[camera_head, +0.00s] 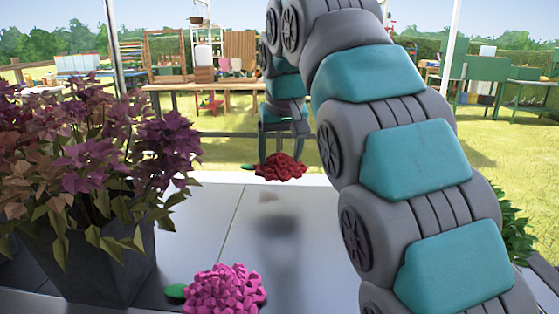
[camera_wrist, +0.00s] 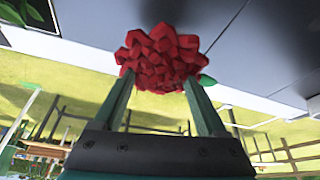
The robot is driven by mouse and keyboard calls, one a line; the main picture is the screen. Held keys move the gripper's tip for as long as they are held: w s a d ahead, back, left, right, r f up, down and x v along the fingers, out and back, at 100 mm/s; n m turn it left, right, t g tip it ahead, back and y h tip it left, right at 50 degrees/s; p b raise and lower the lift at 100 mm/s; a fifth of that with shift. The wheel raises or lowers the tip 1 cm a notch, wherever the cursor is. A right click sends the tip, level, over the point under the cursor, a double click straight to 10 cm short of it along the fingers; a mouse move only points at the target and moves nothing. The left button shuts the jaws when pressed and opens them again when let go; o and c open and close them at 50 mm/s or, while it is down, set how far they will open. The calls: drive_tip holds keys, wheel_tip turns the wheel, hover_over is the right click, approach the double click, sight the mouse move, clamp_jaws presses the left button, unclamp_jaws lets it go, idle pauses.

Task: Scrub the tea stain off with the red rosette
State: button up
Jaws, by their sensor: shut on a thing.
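My gripper (camera_head: 281,153) is shut on the red rosette (camera_head: 279,168), a ruffled dark red flower with a green leaf at its side. In the wrist view the red rosette (camera_wrist: 160,52) sits between the two teal fingers of my gripper (camera_wrist: 160,88). In the head view the rosette hangs above the far part of the grey tabletop (camera_head: 205,222), apart from it. A small faint brownish tea stain (camera_head: 267,197) lies on the tabletop, just below the rosette in the picture. A dark blurred shadow falls nearer than the stain.
A pink rosette (camera_head: 223,290) with a green leaf lies at the near edge of the view. A dark planter (camera_head: 105,265) with purple and green foliage stands at the left. The tabletop between them and the stain is clear. Green leaves (camera_head: 515,235) show at the right.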

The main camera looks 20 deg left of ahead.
drive_tip(key=shift+w+r, duration=0.1)
drive_tip(key=shift+r, duration=0.3)
drive_tip(key=shift+a+r, duration=0.2)
drive_tip(key=shift+r, duration=0.1)
drive_tip(key=shift+d+r, duration=0.15)
drive_tip(key=shift+r, duration=0.15)
